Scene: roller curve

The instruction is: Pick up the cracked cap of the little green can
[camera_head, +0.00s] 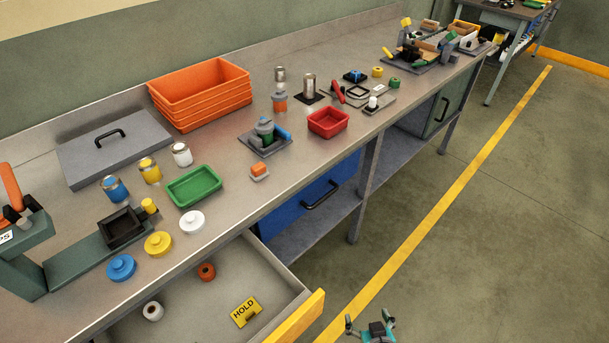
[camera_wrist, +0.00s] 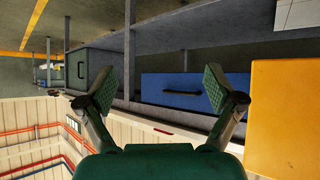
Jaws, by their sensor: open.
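A small green can (camera_head: 267,139) stands on a dark plate (camera_head: 258,150) in the middle of the bench, beside a blue part. A grey cap (camera_head: 264,124) sits on top of it; any crack is too small to make out. My gripper (camera_head: 368,320) is at the bottom of the head view, over the floor in front of the bench and well away from the can. In the wrist view my gripper (camera_wrist: 160,90) has its two fingers spread wide with nothing between them. The wrist view does not show the can or its cap.
An open drawer (camera_head: 225,285) with a yellow front juts out at front left. A green tray (camera_head: 194,186), red tray (camera_head: 328,123) and small orange-and-grey piece (camera_head: 259,171) lie near the can. An orange-and-grey can (camera_head: 280,103) stands behind it. The floor is clear.

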